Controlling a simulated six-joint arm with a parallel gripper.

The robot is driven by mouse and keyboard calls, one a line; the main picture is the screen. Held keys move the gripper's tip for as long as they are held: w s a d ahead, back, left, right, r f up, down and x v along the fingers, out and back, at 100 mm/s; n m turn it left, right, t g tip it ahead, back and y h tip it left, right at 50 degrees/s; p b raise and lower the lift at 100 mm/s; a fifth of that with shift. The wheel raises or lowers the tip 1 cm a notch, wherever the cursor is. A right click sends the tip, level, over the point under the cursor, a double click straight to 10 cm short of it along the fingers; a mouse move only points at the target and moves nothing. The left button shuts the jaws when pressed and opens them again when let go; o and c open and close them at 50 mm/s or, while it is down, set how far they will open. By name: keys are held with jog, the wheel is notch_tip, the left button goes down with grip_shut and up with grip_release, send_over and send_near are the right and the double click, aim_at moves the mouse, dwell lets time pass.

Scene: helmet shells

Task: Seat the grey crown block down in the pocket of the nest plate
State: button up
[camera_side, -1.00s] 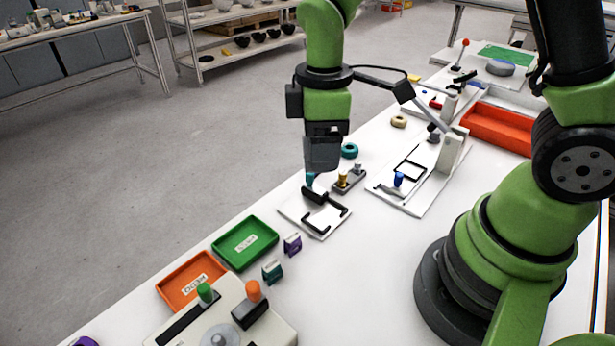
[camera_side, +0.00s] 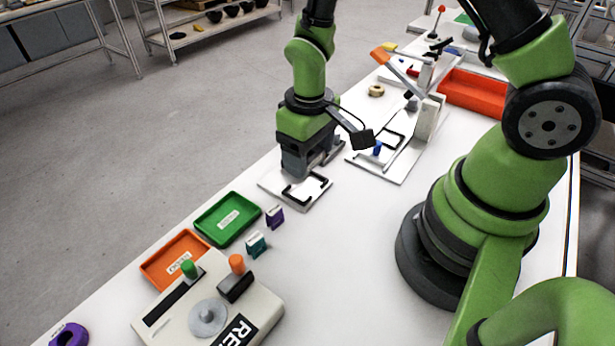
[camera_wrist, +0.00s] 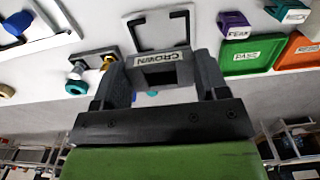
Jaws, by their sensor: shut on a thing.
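The grey crown block (camera_wrist: 160,68), labelled CROWN, is between the two fingers of my gripper (camera_wrist: 162,75) in the wrist view, and the gripper is shut on it. The white nest plate (camera_side: 270,187) with its black bracket-shaped frame (camera_side: 308,194) lies on the table in the side view. The black frame also shows just above the block in the wrist view (camera_wrist: 160,15). In the side view my gripper (camera_side: 298,168) is low over the plate's far part and hides the block. I cannot tell whether the block touches the plate or is in its pocket.
A small dark stand with a yellow knob (camera_wrist: 108,62) is close beside the gripper. Green (camera_side: 228,220) and orange (camera_side: 172,260) trays and small purple (camera_side: 275,217) and teal (camera_side: 256,244) labelled blocks are nearby. Another fixture with a blue peg (camera_side: 377,148) is further right.

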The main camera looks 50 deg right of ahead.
aim_at(308, 189)
jog(key=shift+f, duration=2.9)
jog(key=shift+f, duration=0.2)
jog(key=shift+w+f, duration=0.1)
jog(key=shift+f, duration=0.3)
jog(key=o, duration=0.8)
jog(key=shift+o, duration=0.6)
notch_tip(308, 189, up, 14)
jog(key=shift+f, duration=0.2)
jog(key=s+r+m+t+y, duration=0.1)
jog(key=s+r+m+t, duration=0.1)
jog(key=s+r, duration=0.4)
jog(key=s+r+m+t+y, duration=0.1)
jog(key=s+r+t, duration=0.4)
jog(key=r, duration=0.6)
jog(key=shift+s+a+m, duration=0.35)
jog(key=shift+s+m, duration=0.15)
jog(key=shift+s, duration=0.1)
jog(key=shift+r, duration=0.1)
